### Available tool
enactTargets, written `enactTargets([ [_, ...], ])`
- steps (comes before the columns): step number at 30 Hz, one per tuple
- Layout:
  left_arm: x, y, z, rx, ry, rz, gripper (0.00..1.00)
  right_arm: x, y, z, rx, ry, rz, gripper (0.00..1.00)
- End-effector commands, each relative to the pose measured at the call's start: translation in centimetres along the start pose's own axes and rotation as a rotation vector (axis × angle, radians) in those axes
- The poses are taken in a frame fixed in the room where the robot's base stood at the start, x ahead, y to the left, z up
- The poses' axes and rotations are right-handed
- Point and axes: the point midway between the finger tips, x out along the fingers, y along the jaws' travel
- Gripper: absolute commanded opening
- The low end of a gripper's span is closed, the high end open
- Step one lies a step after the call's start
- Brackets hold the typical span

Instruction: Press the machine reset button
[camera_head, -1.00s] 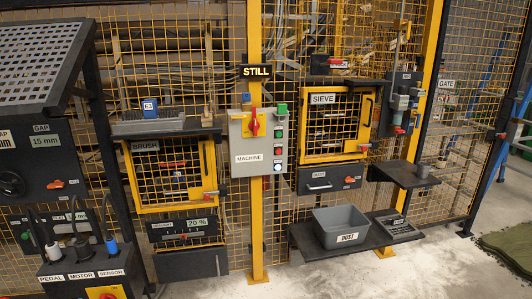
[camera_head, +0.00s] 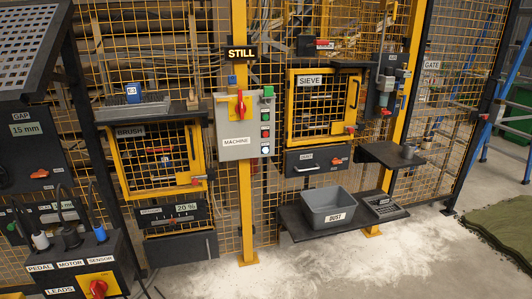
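The grey machine box (camera_head: 236,127), labelled MACHINE, is fixed on the yellow post in the middle of the head view. A red rotary handle (camera_head: 240,105) sits on its front. A column of small buttons runs down its right side: a green one (camera_head: 265,116), a red one (camera_head: 265,133) and a pale, bright one (camera_head: 265,150) at the bottom. Which of them is the reset button cannot be read. A sign above reads STILL (camera_head: 240,53). Neither of my grippers shows in the view.
Yellow mesh fencing stands behind. The brush door (camera_head: 158,160) is left of the box, the sieve door (camera_head: 322,107) right. A grey dust bin (camera_head: 327,209) and a scale (camera_head: 384,206) stand on a low shelf. A turf piece (camera_head: 505,228) lies right. The floor in front looks clear but dusty.

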Motion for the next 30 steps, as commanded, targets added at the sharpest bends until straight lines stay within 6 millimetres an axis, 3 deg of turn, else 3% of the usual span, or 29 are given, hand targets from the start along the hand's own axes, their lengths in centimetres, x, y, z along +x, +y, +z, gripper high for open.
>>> enactTargets([
  [10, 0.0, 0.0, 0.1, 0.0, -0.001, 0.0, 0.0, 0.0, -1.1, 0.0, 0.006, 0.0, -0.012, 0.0],
  [30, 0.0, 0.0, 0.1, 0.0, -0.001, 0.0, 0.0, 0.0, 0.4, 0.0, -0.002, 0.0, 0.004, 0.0],
])
